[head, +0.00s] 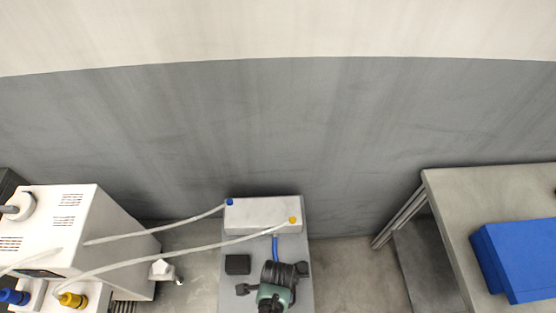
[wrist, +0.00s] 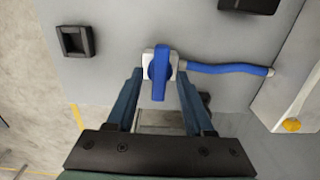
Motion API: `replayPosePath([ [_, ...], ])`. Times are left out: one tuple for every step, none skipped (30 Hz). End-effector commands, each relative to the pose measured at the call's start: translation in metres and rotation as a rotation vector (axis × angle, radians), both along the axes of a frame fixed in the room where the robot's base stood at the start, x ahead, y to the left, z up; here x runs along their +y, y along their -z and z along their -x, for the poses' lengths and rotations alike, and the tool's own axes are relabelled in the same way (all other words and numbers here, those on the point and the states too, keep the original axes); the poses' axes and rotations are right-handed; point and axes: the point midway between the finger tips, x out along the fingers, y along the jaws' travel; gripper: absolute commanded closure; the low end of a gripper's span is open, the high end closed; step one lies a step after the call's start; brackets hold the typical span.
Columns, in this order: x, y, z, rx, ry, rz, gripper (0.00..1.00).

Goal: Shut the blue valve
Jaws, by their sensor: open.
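The blue valve (wrist: 160,80) has a flat blue lever on a small pale body, mounted on a grey panel. In the wrist view its lever points up and down the picture, crosswise to the blue hose (wrist: 230,69) that leaves to the right. My gripper (wrist: 160,74) is open, with one dark blue finger on each side of the lever. Gaps show between lever and fingers; how deep the fingers reach is unclear. In the head view my arm hides the valve, and only a short piece of the blue hose (head: 275,248) shows.
A pale box (head: 262,214) with blue and yellow ports stands at the panel's far end. White hoses (head: 160,229) run left from it to a white machine (head: 75,220). A black square fitting (wrist: 76,41) is near the valve. A bench with a blue case (head: 518,255) stands right.

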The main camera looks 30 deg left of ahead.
Motion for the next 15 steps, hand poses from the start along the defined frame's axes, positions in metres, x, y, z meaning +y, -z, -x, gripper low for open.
replayPosePath([
  [0.0,-0.001,0.0,0.0,-0.001,0.0,0.47],
  [0.0,-0.002,0.0,0.0,-0.001,0.0,0.47],
  [0.0,-0.005,0.0,0.0,-0.001,0.0,0.47],
  [0.0,-0.007,0.0,0.0,-0.001,0.0,0.47],
  [0.0,-0.011,0.0,-0.002,0.0,-0.001,0.47],
  [0.0,-0.016,0.0,-0.002,0.0,-0.001,0.47],
  [0.0,-0.02,0.0,-0.002,0.0,-0.001,0.47],
  [0.0,-0.025,0.0,-0.002,0.0,-0.001,0.47],
  [0.0,-0.033,0.0,-0.002,0.0,-0.001,0.47],
  [0.0,-0.039,-0.001,-0.004,0.0,-0.001,0.47],
  [0.0,-0.045,-0.001,-0.003,0.0,-0.001,0.47],
  [0.0,-0.053,0.0,-0.003,0.0,-0.002,0.47],
  [0.0,-0.06,0.0,-0.003,0.0,-0.001,0.47],
  [0.0,-0.066,0.0,-0.003,0.0,-0.001,0.47],
  [0.0,-0.074,-0.001,-0.003,0.0,-0.001,0.47],
])
